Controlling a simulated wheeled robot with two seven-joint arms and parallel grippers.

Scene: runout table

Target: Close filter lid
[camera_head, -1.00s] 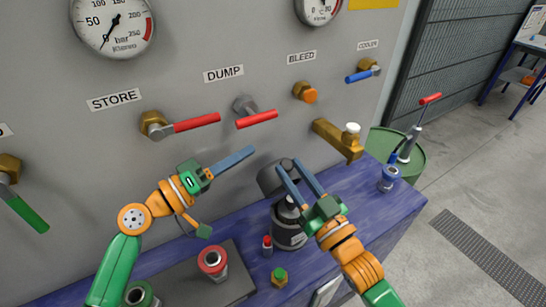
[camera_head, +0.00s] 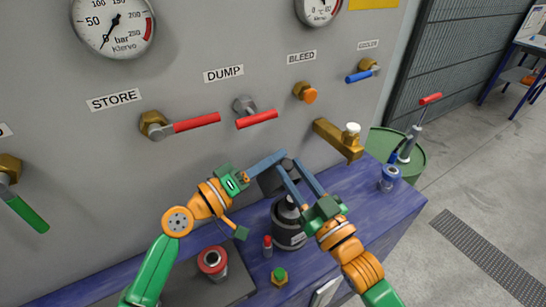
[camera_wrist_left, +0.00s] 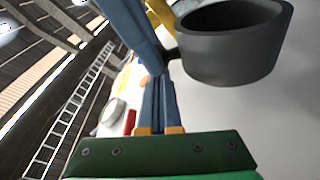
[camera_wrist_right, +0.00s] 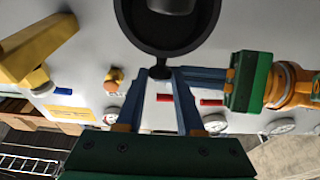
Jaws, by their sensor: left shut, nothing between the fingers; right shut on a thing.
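The filter body (camera_head: 289,230) is a dark grey canister standing on the blue bench. Its dark cup-shaped lid (camera_head: 268,184) is raised open above it, partly hidden by the grippers. The lid's hollow shows in the right wrist view (camera_wrist_right: 133,30), and its outside in the left wrist view (camera_wrist_left: 228,62). My right gripper (camera_wrist_right: 160,74) is shut on a small dark tab at the lid's rim. My left gripper (camera_head: 281,155) is shut and empty, its fingertips close beside the lid and my right fingertips. I cannot tell whether they touch.
The grey panel behind has red-handled valves (camera_head: 196,122), a brass spout (camera_head: 338,140) and gauges. On the bench are a red-topped fitting (camera_head: 212,262), a small red-capped bottle (camera_head: 267,246), a green-orange piece (camera_head: 279,276) and a blue-grey piece (camera_head: 390,177).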

